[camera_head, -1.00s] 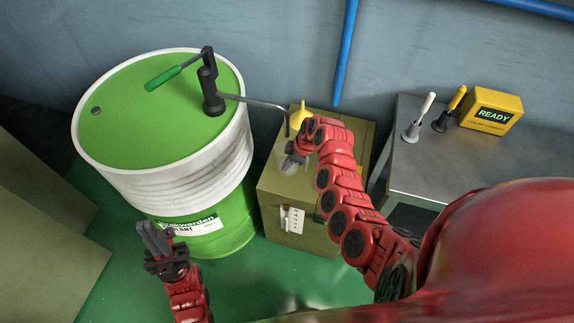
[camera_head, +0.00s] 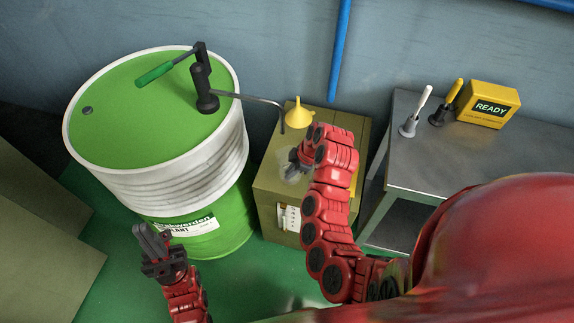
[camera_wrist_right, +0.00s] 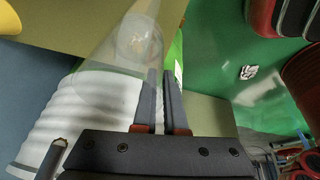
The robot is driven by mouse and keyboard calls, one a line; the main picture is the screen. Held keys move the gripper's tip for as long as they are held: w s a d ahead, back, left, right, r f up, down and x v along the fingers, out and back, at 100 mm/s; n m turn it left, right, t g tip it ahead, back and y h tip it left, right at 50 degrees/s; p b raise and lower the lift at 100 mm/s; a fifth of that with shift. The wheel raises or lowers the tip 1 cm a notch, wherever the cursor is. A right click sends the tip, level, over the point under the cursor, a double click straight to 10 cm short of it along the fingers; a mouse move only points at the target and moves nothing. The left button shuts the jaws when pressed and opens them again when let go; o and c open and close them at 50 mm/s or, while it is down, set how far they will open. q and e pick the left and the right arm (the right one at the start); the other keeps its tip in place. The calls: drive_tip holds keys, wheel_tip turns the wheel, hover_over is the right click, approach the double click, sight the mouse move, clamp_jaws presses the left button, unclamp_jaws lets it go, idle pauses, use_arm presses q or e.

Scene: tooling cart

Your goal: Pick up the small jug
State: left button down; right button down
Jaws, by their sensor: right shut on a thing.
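The small jug (camera_head: 287,166) is clear and see-through, at the top of the olive cabinet near its front left edge. In the right wrist view the jug (camera_wrist_right: 118,62) spreads beyond my fingertips. My right gripper (camera_wrist_right: 163,78) is shut on the jug, its two fingers close together at the jug's near side. In the head view my right gripper (camera_head: 297,160) is partly hidden by my wrist. I cannot tell whether the jug touches the cabinet top. My left gripper (camera_head: 150,232) is low in front of the drum, away from the jug; its finger gap is unclear.
A white and green drum (camera_head: 150,165) with a hand pump (camera_head: 205,85) stands left; its spout reaches toward the olive cabinet (camera_head: 272,190). A yellow funnel (camera_head: 298,114) sits at the cabinet's back. A grey bench (camera_head: 440,155) at right holds two handled tools and a yellow READY box (camera_head: 489,104).

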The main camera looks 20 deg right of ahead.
drive_tip(key=s+p, duration=0.5)
drive_tip(key=s, duration=0.4)
drive_tip(key=shift+s+d+r, duration=0.15)
drive_tip(key=shift+d+r, duration=0.1)
drive_tip(key=shift+r, duration=0.2)
idle(2.6)
